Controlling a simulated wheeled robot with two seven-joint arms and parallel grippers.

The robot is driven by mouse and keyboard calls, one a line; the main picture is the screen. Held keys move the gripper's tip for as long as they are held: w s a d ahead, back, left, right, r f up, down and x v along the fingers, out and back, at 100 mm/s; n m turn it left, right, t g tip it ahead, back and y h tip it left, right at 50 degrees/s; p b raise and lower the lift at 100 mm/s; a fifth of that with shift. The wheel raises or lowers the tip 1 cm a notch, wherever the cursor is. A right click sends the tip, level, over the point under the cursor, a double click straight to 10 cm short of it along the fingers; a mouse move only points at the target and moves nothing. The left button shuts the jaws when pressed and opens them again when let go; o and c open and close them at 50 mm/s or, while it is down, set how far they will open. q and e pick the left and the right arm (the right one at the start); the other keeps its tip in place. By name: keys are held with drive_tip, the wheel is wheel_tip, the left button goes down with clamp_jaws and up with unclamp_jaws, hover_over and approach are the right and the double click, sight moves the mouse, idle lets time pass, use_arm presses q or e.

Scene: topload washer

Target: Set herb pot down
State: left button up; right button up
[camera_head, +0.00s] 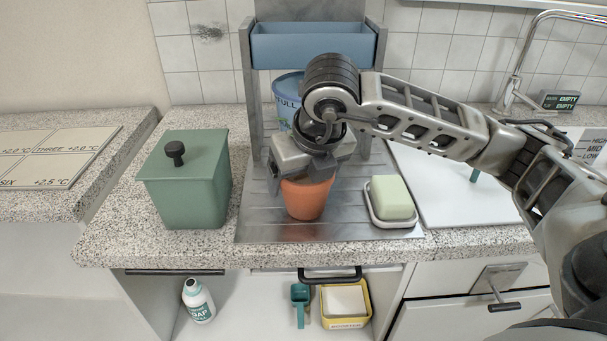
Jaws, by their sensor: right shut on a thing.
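The herb pot (307,198) is a terracotta pot near the front middle of the grey metal drainboard (260,228). My right gripper (308,170) comes down over it from above and is shut on it, hiding its top and any plant. The pot looks upright. I cannot tell whether its base touches the board. My left gripper is not in the view.
A green lidded canister (188,185) stands left of the drainboard. A pale green soap bar (391,197) on a white dish lies to the right. A blue container (287,90) stands behind, under a blue shelf bin (312,45). A drawer handle (330,275) is below.

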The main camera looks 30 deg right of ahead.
drive_tip(key=shift+f, duration=0.15)
drive_tip(key=o, duration=1.2)
drive_tip(key=shift+c, duration=0.2)
drive_tip(key=p+v, duration=0.1)
drive_tip(key=v, duration=1)
drive_tip(key=shift+a+r, duration=0.1)
drive_tip(key=shift+r, duration=0.15)
drive_tip(key=shift+s+r, duration=0.25)
drive_tip(key=shift+r, duration=0.15)
